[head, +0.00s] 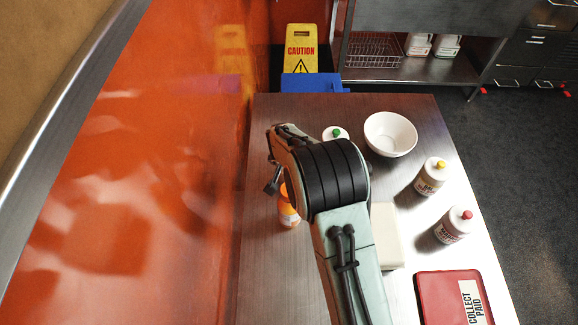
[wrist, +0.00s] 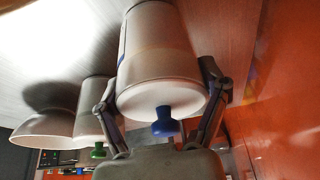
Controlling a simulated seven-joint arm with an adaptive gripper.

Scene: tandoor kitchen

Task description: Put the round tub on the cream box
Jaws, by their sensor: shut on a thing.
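My gripper (wrist: 158,80) has its two fingers on either side of a white round container (wrist: 160,60) with a blue knob-like cap in the wrist view, and is shut on it. My arm hides this container in the head view. The cream box (head: 388,240) lies on the steel table, right of my arm, which covers its left part. An orange container (head: 288,212) stands left of my arm, partly hidden by it; I cannot tell whether it is a round tub.
On the steel table (head: 420,125) stand a white bowl (head: 390,134), a green-capped bottle (head: 335,132), a yellow-capped bottle (head: 431,177) and a red-capped bottle (head: 452,226). An orange wall (head: 150,180) borders the left.

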